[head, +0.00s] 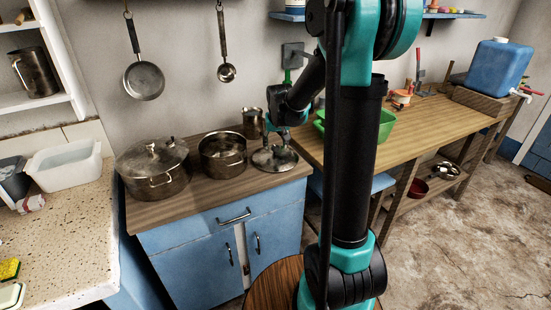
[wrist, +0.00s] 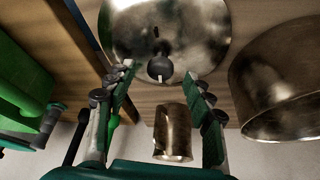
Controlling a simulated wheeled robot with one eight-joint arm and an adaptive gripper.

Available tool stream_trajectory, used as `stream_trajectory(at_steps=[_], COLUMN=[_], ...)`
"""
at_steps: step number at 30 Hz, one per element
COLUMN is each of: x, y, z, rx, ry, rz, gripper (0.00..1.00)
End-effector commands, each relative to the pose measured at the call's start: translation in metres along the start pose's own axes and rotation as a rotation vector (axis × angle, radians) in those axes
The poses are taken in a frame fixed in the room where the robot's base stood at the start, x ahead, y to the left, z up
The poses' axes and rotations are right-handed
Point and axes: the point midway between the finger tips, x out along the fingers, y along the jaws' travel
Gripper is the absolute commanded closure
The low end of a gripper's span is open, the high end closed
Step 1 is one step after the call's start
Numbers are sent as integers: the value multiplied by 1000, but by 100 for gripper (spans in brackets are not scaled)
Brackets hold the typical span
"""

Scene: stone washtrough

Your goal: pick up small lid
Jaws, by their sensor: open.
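The small lid (head: 275,160) is a round metal lid with a dark knob, lying on the right end of the blue cabinet's wooden top. It fills the top middle of the wrist view (wrist: 190,35), with its knob (wrist: 160,69) facing the camera. My gripper (head: 279,138) is just above the lid in the head view. In the wrist view my open gripper (wrist: 160,72) has one finger on each side of the knob, with gaps on both sides. Whether the fingertips touch the lid is unclear.
An open pot (head: 222,155) stands left of the lid, and a large lidded pot (head: 155,168) stands farther left. A metal mug (head: 252,123) stands behind the lid. A green basin (head: 384,124) sits on the wooden table to the right.

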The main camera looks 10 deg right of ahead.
Motion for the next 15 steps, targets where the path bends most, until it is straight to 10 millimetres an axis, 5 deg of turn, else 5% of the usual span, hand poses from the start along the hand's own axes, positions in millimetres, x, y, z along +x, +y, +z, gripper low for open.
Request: stream_trajectory(at_steps=[6,15], x=[25,30], y=[0,0], z=[-1,0], rx=[0,0], ry=[0,0], rz=[0,0], gripper=[48,48])
